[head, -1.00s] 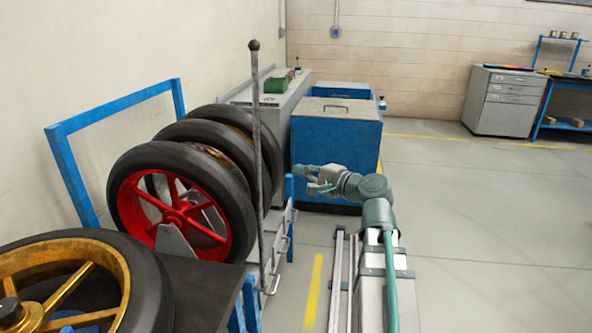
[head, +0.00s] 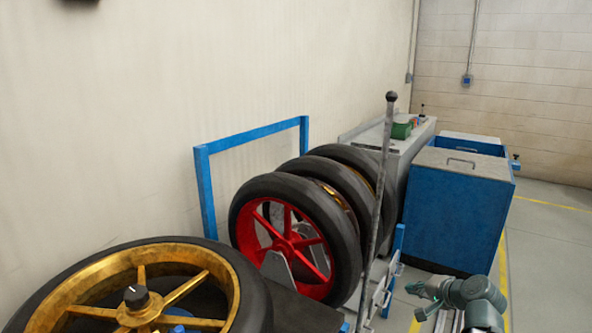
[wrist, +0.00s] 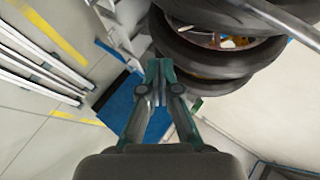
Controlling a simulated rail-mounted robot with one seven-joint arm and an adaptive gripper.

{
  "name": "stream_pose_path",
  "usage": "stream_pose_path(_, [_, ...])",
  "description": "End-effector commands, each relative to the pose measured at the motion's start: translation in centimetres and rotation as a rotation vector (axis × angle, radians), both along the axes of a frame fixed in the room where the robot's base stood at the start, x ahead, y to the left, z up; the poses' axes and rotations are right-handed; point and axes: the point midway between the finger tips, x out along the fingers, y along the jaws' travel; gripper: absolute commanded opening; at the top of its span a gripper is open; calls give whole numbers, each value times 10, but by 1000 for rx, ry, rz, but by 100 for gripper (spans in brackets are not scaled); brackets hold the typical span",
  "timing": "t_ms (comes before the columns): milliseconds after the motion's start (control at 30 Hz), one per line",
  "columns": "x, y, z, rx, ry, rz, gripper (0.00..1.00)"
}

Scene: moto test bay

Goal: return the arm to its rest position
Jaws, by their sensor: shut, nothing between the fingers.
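My gripper (head: 420,296) is at the lower right of the head view, low beside the wheel rack, with my arm bent to its right. In the wrist view my gripper (wrist: 161,68) shows its two green-grey fingers close together at the tips, with nothing held between them. No object of the task other than my arm is in view.
A red-rimmed wheel (head: 292,245) and dark tyres stand in a rack left of my gripper. A gold wheel (head: 150,285) lies nearer. A metal lever (head: 378,200) rises beside the rack. A blue cabinet (head: 455,220) stands behind. Floor (head: 550,260) at right is clear.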

Motion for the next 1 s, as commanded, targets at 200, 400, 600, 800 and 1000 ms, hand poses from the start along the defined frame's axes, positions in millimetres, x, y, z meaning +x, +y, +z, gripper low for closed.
stream_pose_path(200, [-28, 23, -112, -146, 222, 123, 0])
stream_pose_path(400, [-68, 47, -198, -252, 407, 257, 0])
stream_pose_path(600, [-122, 72, -271, -340, 580, 404, 0])
stream_pose_path(800, [-185, 95, -330, -410, 741, 559, 0])
stream_pose_path(1000, [-255, 114, -375, -464, 892, 710, 0])
